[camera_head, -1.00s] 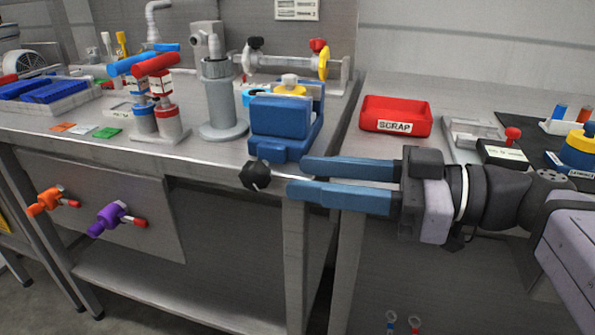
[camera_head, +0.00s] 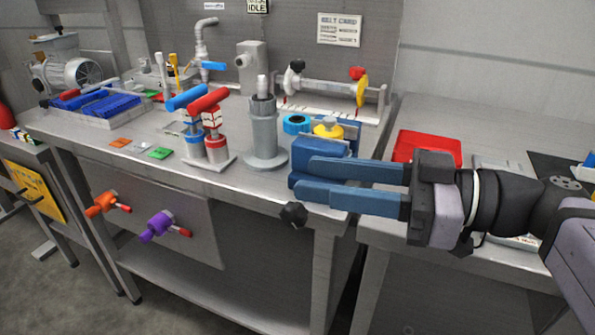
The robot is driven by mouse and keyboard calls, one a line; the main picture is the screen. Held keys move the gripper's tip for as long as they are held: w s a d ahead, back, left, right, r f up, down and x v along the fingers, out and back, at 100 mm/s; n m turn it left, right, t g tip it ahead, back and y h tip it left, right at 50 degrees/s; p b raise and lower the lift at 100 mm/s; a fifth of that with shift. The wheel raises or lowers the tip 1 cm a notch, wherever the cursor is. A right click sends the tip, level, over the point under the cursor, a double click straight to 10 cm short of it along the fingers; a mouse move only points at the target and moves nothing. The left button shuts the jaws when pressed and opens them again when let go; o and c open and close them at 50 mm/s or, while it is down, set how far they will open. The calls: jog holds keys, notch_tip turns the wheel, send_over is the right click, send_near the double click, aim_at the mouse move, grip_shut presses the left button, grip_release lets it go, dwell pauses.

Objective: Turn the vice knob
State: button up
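The vice is a blue block (camera_head: 322,147) at the front right edge of the left bench, partly hidden behind my gripper. Its black lobed knob (camera_head: 294,214) sticks out low in front of the bench edge. My gripper (camera_head: 303,180) has two long blue fingers pointing left, with a gap between them. It is open and empty. In the picture the fingertips lie just above the knob and across the front of the vice; I cannot tell the exact depth between them. The knob is not between the fingers.
A red bin (camera_head: 427,146) stands on the right bench. A grey cylinder post (camera_head: 263,135) and red and blue handled valves (camera_head: 209,128) stand left of the vice. Orange (camera_head: 103,204) and purple (camera_head: 160,227) valves project from the front panel. Space before the knob looks clear.

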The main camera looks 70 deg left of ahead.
jog(key=s+a+r+n+h+p, duration=0.1)
jog(key=s+r+h+p, duration=0.2)
jog(key=s+r+p, duration=0.95)
jog(key=s+a+r+h+p, duration=0.1)
jog(key=a+r+h+p, duration=0.2)
jog(key=p, duration=1.8)
jog(key=w+d+f+t+h+p, duration=0.2)
jog(key=f, duration=0.3)
jog(key=w+d+f+t+h+p, duration=0.1)
jog(key=d+f+t+p, duration=0.15)
jog(key=f, duration=0.35)
jog(key=w+a+f+m+t, duration=0.1)
jog(key=w+f+t, duration=0.1)
jog(key=w, duration=0.3)
jog(key=w+a+f+t+y, duration=0.1)
jog(key=w+a+f+t, duration=0.1)
jog(key=w, duration=0.3)
jog(key=shift+a+f+m+t, duration=0.3)
jog(key=shift+f+m+t, duration=0.1)
jog(key=shift+f+t, duration=0.35)
